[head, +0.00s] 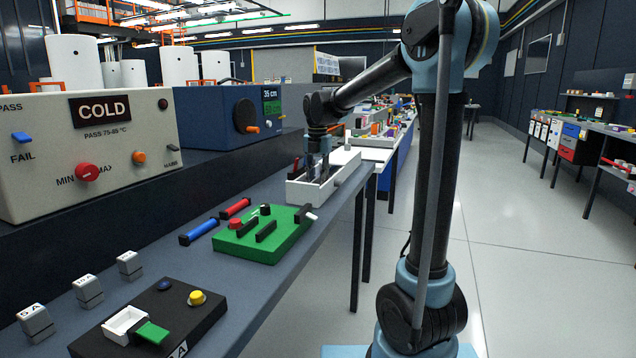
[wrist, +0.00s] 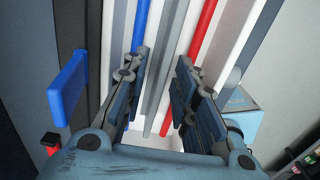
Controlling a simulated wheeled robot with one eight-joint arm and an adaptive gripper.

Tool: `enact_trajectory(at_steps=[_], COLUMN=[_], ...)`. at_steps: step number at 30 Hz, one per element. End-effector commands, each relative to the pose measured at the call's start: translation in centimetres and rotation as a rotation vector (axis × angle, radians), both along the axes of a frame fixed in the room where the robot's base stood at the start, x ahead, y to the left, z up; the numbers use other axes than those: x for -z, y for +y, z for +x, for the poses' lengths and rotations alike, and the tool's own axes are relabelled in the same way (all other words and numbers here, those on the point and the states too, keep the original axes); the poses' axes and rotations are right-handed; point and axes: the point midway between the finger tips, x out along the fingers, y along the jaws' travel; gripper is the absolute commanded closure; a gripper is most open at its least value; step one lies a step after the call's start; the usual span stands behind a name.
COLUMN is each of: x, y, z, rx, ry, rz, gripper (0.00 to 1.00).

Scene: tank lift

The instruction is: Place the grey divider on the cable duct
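The cable duct (head: 325,192) is the long white open-topped box on the bench in the head view. In the wrist view, long strips run beneath my gripper: a blue strip (wrist: 142,22), grey strips (wrist: 166,70) and a red strip (wrist: 205,22), beside white walls (wrist: 233,45). A grey strip in the middle looks like the grey divider; I cannot tell for sure which one it is. My gripper (head: 318,176) points down over the duct. Its fingers (wrist: 160,75) are apart on either side of the grey strips, with no clear contact. In the head view the fingers hide part of the duct's inside.
A green board (head: 265,245) with a red knob and black blocks lies nearer on the bench. Blue (head: 199,232) and red (head: 235,208) bars lie beside it. A black station (head: 150,325) and small grey blocks (head: 88,290) are at the front. The COLD box (head: 95,150) stands behind.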

Motion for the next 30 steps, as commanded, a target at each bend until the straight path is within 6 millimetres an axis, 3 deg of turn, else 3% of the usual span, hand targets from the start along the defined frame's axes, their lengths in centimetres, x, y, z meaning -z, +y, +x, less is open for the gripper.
enact_trajectory(at_steps=[18, 24, 30], x=[-9.9, -11.5, -11.8], y=[-0.2, -0.2, -0.4], z=[0.0, 0.0, -0.1], rx=[0.002, 0.002, 0.014], ry=[0.000, 0.000, -0.001], rz=[0.000, 0.000, 0.001], gripper=[0.74, 0.74, 0.74])
